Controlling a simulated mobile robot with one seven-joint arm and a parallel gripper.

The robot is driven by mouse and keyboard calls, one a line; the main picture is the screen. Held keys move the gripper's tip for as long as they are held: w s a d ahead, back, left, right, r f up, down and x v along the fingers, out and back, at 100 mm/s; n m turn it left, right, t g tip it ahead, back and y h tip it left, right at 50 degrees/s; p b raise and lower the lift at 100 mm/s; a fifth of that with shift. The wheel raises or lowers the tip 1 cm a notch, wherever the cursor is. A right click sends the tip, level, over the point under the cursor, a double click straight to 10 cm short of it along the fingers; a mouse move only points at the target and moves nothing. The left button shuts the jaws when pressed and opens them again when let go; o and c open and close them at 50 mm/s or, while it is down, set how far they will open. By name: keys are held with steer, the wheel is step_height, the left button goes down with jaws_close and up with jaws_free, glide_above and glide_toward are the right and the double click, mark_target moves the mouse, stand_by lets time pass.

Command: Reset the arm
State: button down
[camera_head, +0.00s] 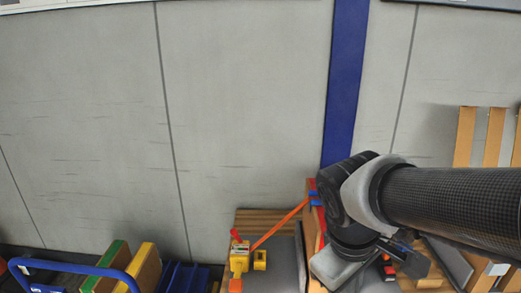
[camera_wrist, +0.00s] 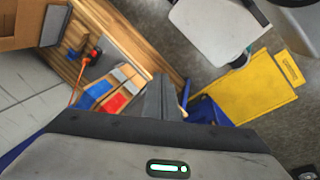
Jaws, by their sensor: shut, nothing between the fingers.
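My arm reaches in from the right edge of the head view and bends down at a black joint. My gripper (camera_wrist: 160,98) shows in the wrist view with its grey fingers together and nothing between them. In the head view the hand hangs low at the bottom right, and its fingertips are hard to make out there. In the wrist view the fingers stand in front of a wooden structure (camera_wrist: 172,73) and colored pieces, apart from them as far as I can tell.
A blue cart rail (camera_head: 70,267) is at lower left. Wooden slats (camera_head: 465,137) stand at right. A yellow panel (camera_wrist: 249,92) lies right of my fingers. The grey wall area is clear.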

step_height(320, 180, up, 19)
steer(key=s+a+m+t+y+p, duration=0.1)
steer(key=m+p, duration=0.5)
steer(key=p, duration=0.6)
steer(key=shift+s+a+f+m+t+y, duration=0.15)
steer(key=shift+s+a+m+t+y, duration=0.2)
steer(key=shift+s+t+y, duration=0.6)
